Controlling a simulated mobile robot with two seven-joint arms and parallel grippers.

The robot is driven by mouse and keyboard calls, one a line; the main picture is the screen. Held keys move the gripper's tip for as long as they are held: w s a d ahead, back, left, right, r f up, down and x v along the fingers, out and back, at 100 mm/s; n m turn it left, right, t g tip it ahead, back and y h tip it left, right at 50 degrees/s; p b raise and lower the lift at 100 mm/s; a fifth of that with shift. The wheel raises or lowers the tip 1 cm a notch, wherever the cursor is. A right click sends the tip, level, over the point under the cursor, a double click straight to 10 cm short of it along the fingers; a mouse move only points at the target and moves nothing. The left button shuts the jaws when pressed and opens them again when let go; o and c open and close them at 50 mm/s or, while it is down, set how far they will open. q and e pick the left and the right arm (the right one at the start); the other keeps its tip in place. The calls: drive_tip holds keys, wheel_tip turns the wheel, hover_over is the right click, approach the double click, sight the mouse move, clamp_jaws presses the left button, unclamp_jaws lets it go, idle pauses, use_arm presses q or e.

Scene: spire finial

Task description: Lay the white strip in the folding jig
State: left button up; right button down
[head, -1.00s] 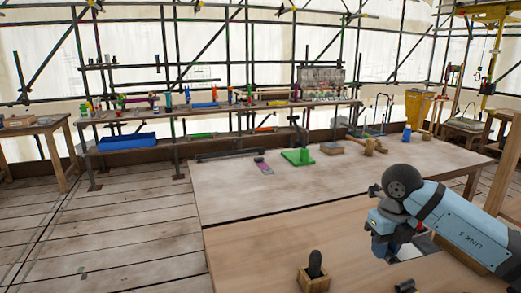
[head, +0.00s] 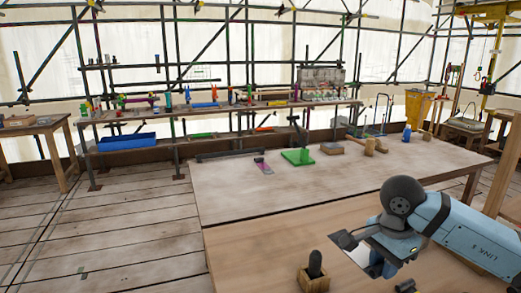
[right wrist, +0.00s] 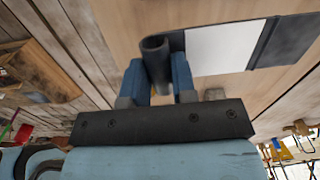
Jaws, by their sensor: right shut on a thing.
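My right gripper (right wrist: 157,85) is shut, its blue fingers on either side of a dark round tube (right wrist: 155,52). The white strip (right wrist: 222,48) extends beside the tube in the right wrist view, between two dark grey end pieces. The tube appears to belong to the near end piece. In the head view the white strip (head: 356,255) shows partly beside my right gripper (head: 374,262), above the front wooden table; the arm hides the rest. I cannot make out the folding jig for sure. My left gripper is not in view.
A wooden block with a black knob (head: 315,272) stands on the front table (head: 265,245), left of the gripper. A dark item (head: 405,286) shows at the bottom edge. A green block (head: 298,157) and mallets lie on the pale bench behind. The front table's left part is clear.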

use_arm(q)
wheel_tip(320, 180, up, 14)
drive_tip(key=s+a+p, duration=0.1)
drive_tip(key=p, duration=1.6)
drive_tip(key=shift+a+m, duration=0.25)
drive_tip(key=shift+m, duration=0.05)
use_arm(e)
drive_tip(key=s+a+r+n, duration=0.1)
drive_tip(key=s+r+n, duration=0.4)
drive_tip(key=n, duration=0.8)
drive_tip(key=shift+s+r, duration=0.2)
drive_tip(key=shift+s, duration=0.35)
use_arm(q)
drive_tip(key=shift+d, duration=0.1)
use_arm(e)
drive_tip(key=shift+a, duration=0.1)
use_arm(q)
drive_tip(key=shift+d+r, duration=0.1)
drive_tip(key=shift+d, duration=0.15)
use_arm(e)
drive_tip(key=shift+d, duration=0.2)
